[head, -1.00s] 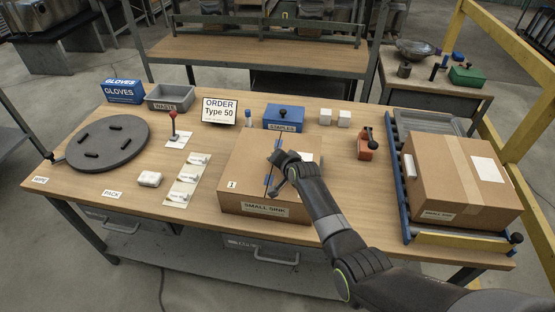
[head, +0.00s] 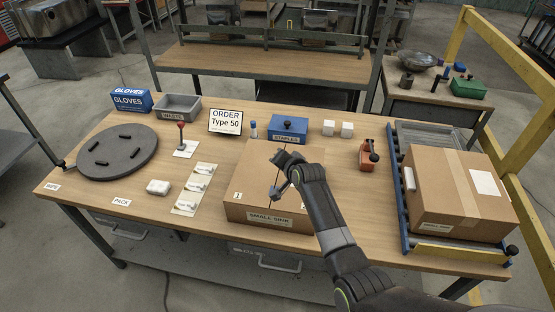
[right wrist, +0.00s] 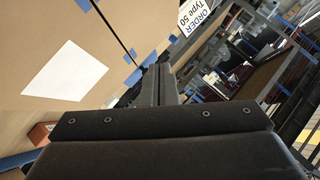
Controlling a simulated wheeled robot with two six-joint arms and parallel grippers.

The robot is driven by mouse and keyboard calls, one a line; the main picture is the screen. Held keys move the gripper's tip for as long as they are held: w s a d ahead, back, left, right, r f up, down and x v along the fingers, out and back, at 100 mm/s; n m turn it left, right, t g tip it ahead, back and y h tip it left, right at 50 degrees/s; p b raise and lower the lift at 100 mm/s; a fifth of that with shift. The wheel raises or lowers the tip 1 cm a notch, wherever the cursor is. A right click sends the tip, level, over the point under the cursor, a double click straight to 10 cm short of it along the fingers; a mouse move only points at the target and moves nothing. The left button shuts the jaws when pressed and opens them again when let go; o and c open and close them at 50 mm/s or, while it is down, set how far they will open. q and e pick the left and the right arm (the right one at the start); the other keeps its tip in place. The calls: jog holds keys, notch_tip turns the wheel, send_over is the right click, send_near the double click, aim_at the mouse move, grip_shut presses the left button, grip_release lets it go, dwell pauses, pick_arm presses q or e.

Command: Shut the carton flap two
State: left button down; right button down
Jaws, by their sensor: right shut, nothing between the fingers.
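The brown carton (head: 255,180), marked SMALL SINK on its front, sits in the middle of the bench. Its top flaps look down or nearly so, with a dark seam between them; the label 1 (head: 237,195) is on the left flap. My right gripper (head: 277,188) is shut and empty, low over the top near the seam. My arm hides much of the right flap. In the right wrist view the shut fingers (right wrist: 158,85) are beside the cardboard, which carries a white label (right wrist: 65,72) and blue tape. I cannot tell whether they touch. My left gripper is out of view.
A blue staples box (head: 288,131) and the order sign (head: 225,121) stand behind the carton. An orange tool (head: 367,158) stands to its right. A taped carton (head: 460,195) rests on a roller rack at far right. Bench left of the label cards (head: 195,188) is partly clear.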

jog(key=s+a+r, duration=0.1)
jog(key=s+r, duration=0.3)
jog(key=shift+s+r+b, duration=0.2)
jog(key=shift+r+b, duration=0.05)
jog(key=shift+b, duration=0.1)
jog(key=shift+a, duration=0.1)
